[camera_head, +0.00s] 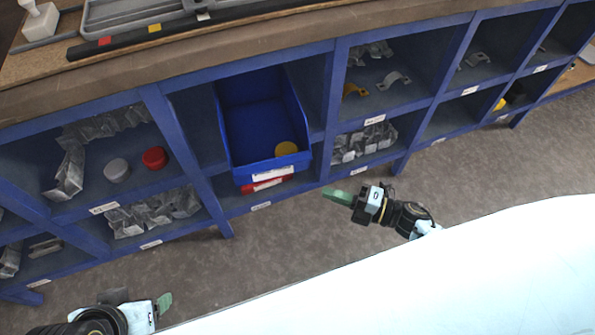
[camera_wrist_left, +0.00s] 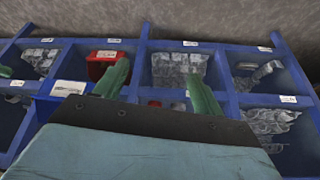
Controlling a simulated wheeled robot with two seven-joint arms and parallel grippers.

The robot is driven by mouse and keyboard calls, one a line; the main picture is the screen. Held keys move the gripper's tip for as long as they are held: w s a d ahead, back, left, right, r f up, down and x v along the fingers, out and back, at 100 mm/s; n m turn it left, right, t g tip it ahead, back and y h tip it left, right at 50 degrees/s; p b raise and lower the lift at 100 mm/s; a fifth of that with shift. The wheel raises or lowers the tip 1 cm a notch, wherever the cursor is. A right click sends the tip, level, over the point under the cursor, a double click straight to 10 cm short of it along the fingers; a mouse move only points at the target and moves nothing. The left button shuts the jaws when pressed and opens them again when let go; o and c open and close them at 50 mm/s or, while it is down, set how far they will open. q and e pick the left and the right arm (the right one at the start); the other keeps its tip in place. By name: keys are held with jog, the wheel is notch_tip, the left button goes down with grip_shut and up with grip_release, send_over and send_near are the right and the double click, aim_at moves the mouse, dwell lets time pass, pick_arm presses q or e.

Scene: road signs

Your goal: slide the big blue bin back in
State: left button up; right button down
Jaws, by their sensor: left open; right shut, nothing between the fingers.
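The big blue bin (camera_head: 247,125) juts out of an upper compartment of the blue shelf, with a white label on its front and a yellow round piece (camera_head: 286,149) inside. Part of its labelled front appears to show at the left in the left wrist view (camera_wrist_left: 46,103). My right gripper (camera_head: 337,196) is shut and empty, in front of the shelf, below and right of the bin, apart from it. My left gripper (camera_head: 140,299) is open and empty at the lower left, away from the bin; its green fingers also show in the left wrist view (camera_wrist_left: 158,82).
A red bin (camera_head: 268,184) sits just below the blue one. Neighbouring compartments hold a grey disc (camera_head: 116,170), a red disc (camera_head: 154,158), clear-wrapped parts (camera_head: 152,212) and brackets (camera_head: 394,80). The carpet floor (camera_head: 290,245) before the shelf is clear.

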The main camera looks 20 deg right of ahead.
aim_at(293, 171)
jog(key=shift+w+d+b+x, duration=0.35)
jog(key=shift+b+x, duration=0.15)
jog(key=shift+x, duration=1.4)
jog(key=shift+w+d+b+x, duration=0.35)
jog(key=shift+b+x, duration=0.15)
jog(key=shift+x, duration=1.45)
jog(key=shift+w+d+b+x, duration=0.25)
jog(key=shift+w+b+x, duration=0.2)
jog(key=shift+x, duration=1.45)
pick_arm(q)
jog(key=w+d+r+t+h, duration=0.2)
jog(key=w+d+r+t, duration=0.2)
jog(key=w+r+t, duration=0.4)
jog(key=shift+w+d+m, duration=0.3)
jog(key=shift+w+d, duration=0.1)
jog(key=shift+w, duration=0.65)
jog(key=shift+r, duration=0.1)
